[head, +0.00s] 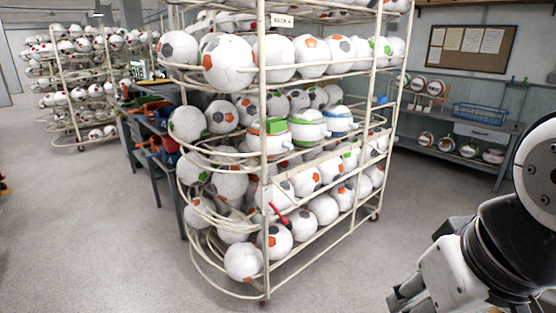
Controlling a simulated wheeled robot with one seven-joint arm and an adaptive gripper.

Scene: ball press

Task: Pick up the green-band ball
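The green-band ball (308,126) is white with a green stripe. It sits on the middle shelf of the white wire rack (264,190), between a blue-band ball (338,120) on its right and a white, green and orange-red item (268,137) on its left. My gripper (398,296) is at the bottom right, partly cut off by the frame edge. It is well apart from the ball, lower and to the right. Its fingers point down and left, and I cannot tell how far they are apart. I see nothing held in it.
The rack's posts and rails stand around the balls, with more balls on shelves above and below. A red-handled object (280,215) sticks out on a lower shelf. A workbench (470,128) stands at the back right. The grey floor right of the rack is clear.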

